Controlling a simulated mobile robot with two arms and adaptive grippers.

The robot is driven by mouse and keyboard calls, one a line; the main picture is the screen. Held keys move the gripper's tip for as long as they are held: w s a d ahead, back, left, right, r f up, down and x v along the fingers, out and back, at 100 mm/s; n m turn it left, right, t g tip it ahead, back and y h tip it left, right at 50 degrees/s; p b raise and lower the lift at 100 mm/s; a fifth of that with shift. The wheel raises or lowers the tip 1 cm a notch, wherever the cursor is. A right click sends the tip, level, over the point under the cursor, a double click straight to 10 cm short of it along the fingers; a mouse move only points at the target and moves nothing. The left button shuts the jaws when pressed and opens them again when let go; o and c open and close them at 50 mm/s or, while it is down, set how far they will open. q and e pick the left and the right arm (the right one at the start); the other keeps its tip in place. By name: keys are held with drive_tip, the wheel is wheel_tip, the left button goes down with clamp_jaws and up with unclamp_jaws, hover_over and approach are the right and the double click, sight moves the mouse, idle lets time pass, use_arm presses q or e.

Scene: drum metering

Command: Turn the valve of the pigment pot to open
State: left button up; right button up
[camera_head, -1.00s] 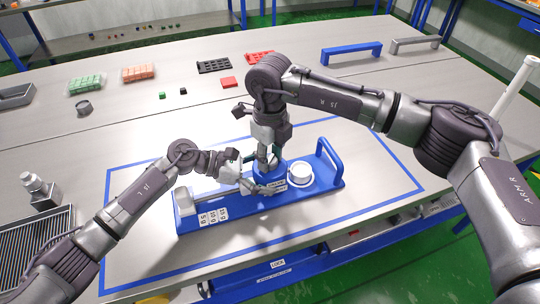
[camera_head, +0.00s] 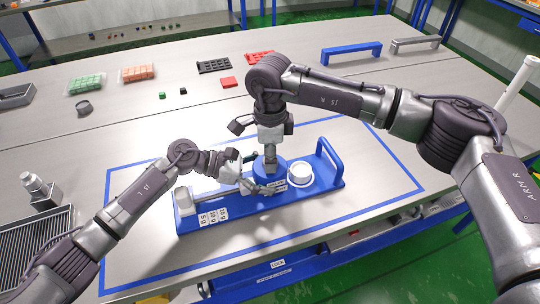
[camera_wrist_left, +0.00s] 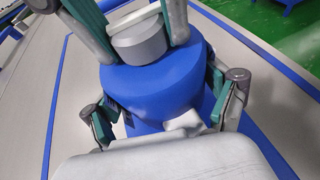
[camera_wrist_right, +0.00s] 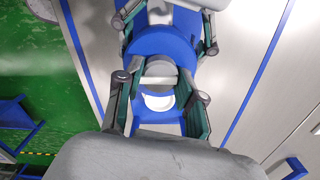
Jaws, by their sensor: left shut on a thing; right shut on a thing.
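The blue pigment pot (camera_head: 268,164) stands upright on a blue stand (camera_head: 240,208); it also shows in the left wrist view (camera_wrist_left: 160,85). A grey round valve knob (camera_wrist_left: 138,42) sits on its top. It also shows in the right wrist view (camera_wrist_right: 160,70), with a pale bar across it. My left gripper (camera_head: 256,184) is shut on the pot, one finger on each side low on its body. My right gripper (camera_head: 270,165) comes from above and is shut on the valve knob. In the head view the right gripper hides most of the knob.
A white round cup (camera_head: 299,173) stands on the stand to the right of the pot, before a blue handle (camera_head: 329,157). Weight labels (camera_head: 213,216) lie at the stand's left front. A ribbed tray (camera_head: 35,245) is at far left.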

drive_tip(key=shift+n, duration=0.3)
drive_tip(key=o, duration=1.1)
drive_tip(key=shift+o, duration=0.2)
wheel_tip(320, 180, up, 12)
